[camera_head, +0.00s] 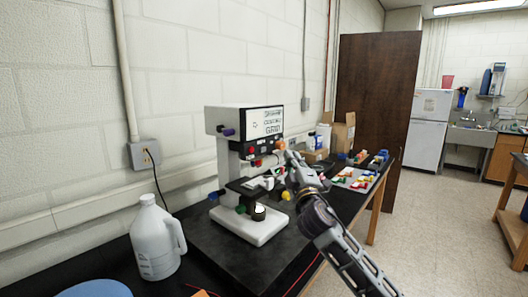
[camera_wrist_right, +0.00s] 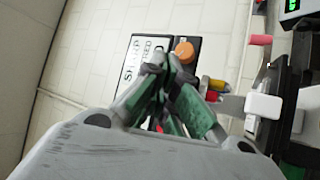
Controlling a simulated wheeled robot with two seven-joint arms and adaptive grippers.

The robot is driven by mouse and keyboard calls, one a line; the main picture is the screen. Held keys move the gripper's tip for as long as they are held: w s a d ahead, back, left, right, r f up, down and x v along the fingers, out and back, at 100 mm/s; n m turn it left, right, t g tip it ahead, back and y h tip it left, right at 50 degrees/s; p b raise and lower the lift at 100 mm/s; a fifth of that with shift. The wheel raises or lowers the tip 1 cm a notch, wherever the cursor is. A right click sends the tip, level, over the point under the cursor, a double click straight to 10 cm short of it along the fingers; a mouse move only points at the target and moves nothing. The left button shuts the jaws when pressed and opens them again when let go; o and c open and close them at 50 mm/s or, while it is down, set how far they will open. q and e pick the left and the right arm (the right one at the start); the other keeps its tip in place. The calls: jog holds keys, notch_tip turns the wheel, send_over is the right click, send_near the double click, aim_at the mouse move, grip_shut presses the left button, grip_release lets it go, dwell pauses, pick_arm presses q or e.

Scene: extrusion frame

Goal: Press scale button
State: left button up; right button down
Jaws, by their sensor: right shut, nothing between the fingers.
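My right gripper (camera_head: 288,156) is shut and empty, close in front of the instrument's right side. Contact cannot be told. I cannot tell which button is the scale button. My left gripper is out of view.
A white jug (camera_head: 156,243) stands left of the instrument, with part of a blue round object (camera_head: 95,289) at the bottom edge. Several coloured items (camera_head: 358,178) and cardboard boxes (camera_head: 342,132) lie farther along the bench. A brown panel (camera_head: 384,100) stands behind. Open floor is at right.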

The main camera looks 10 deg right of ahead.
aim_at(263, 149)
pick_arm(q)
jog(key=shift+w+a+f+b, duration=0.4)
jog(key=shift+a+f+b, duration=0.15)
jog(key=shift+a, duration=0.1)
pick_arm(e)
jog(key=w+a, duration=0.4)
jog(key=w, duration=0.1)
jog(key=shift+w+a, duration=0.15)
jog(key=shift+w, duration=0.05)
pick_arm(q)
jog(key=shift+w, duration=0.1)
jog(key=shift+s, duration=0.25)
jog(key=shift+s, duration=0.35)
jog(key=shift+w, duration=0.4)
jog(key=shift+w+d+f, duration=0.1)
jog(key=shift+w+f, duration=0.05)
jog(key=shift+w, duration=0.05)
pick_arm(e)
jog(key=shift+w+a, duration=0.2)
jog(key=shift+w, duration=0.1)
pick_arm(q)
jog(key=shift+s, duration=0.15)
